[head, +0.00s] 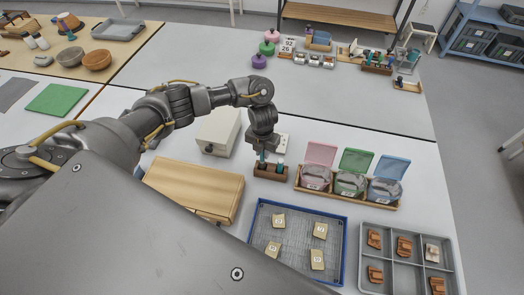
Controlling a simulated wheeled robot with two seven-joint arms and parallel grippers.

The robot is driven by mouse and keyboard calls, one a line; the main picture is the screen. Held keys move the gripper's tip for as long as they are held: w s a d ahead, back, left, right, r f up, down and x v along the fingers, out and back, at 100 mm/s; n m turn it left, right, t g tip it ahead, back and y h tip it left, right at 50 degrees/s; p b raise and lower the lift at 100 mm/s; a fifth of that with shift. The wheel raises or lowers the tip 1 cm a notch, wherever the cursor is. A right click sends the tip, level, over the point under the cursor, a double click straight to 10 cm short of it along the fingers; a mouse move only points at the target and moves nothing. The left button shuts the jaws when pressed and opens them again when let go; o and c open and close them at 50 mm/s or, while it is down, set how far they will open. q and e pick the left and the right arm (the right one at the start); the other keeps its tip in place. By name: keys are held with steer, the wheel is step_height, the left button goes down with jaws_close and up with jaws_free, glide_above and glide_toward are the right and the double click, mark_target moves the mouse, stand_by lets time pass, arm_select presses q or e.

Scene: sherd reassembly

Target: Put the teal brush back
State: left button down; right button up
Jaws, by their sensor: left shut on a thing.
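My left gripper (263,152) points down over a small brown wooden block (270,173). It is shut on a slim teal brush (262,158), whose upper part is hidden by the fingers. The brush's lower end is at the left part of the block; I cannot tell whether it is seated in a hole. A second teal item (280,168) stands upright in the right part of the block. My right gripper is not in view.
A wooden rack with pink, green and blue-lidded containers (350,184) stands close on the right. A blue-rimmed tray (297,236) with tagged pieces and a grey sherd tray (407,266) lie in front. A wooden case (195,187) and white box (218,130) stand left.

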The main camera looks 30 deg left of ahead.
arm_select(q)
steer(key=c, duration=1.3)
jaws_free()
steer(key=shift+r, duration=0.1)
steer(key=shift+r+p, duration=0.2)
steer(key=shift+p, duration=0.1)
step_height(320, 180, up, 4)
steer(key=shift+w+r+p, duration=0.1)
steer(key=shift+r+p, duration=0.05)
steer(key=shift+p, duration=0.65)
step_height(320, 180, up, 7)
steer(key=shift+r, duration=0.7)
